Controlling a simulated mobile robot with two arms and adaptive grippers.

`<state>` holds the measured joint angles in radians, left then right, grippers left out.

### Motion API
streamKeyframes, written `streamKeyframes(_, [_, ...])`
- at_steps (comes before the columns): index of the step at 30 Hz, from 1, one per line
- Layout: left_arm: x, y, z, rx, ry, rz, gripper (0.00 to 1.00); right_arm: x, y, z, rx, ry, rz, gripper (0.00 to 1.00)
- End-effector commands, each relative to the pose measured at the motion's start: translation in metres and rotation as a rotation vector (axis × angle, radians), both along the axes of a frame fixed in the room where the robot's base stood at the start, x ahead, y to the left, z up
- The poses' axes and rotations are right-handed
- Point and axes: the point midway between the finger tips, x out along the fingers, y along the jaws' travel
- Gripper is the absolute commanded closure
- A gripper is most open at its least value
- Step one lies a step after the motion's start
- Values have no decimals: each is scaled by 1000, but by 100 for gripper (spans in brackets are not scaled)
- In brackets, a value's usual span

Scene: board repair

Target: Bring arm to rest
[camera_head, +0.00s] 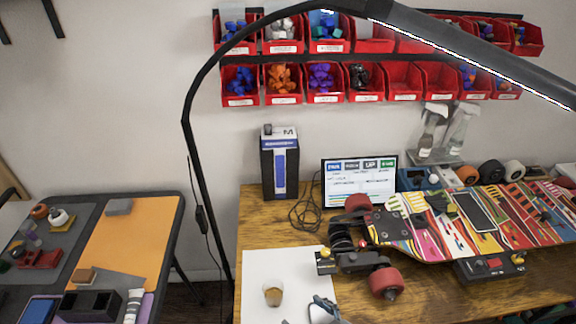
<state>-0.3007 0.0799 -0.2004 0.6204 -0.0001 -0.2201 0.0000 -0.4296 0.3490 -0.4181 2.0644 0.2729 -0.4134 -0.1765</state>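Neither of my grippers nor any part of my arms that I can make out shows in the head view. The skateboard (420,215) with a colourful striped deck lies on the wooden table at right, its red wheels (386,281) at its left end. A dark phone-like slab (475,211) rests on the deck. A black box with a red button (490,266) sits at the deck's near edge.
The wooden workbench (420,300) holds a white sheet (262,260) with a small cup (273,293), a small screen (359,182) and a dark box (280,165). A black lamp pole (190,140) arches overhead. A cluttered side table (130,230) stands left, with a floor gap between. Red bins (402,82) hang behind.

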Motion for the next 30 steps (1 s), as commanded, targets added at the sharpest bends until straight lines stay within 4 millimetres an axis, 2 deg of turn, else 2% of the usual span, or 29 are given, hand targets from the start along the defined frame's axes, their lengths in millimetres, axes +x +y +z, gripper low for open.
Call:
streamKeyframes(5, [0, 0, 0, 0, 0, 0, 60, -2, -3, 0, -16, 31, -11, 25])
streamKeyframes(10, [0, 0, 0, 0, -1, 1, 60, -15, -28, -3, -102, 190, -77, 25])
streamKeyframes(18, [0, 0, 0, 0, -1, 1, 60, -59, -86, -4, -241, 484, -243, 25])
streamKeyframes(29, [1, 0, 0, 0, -1, 1, 60, -120, -138, 7, -330, 753, -424, 25])
streamKeyframes(30, [1, 0, -1, 0, -1, 1, 60, -117, -137, -5, -334, 762, -421, 25])
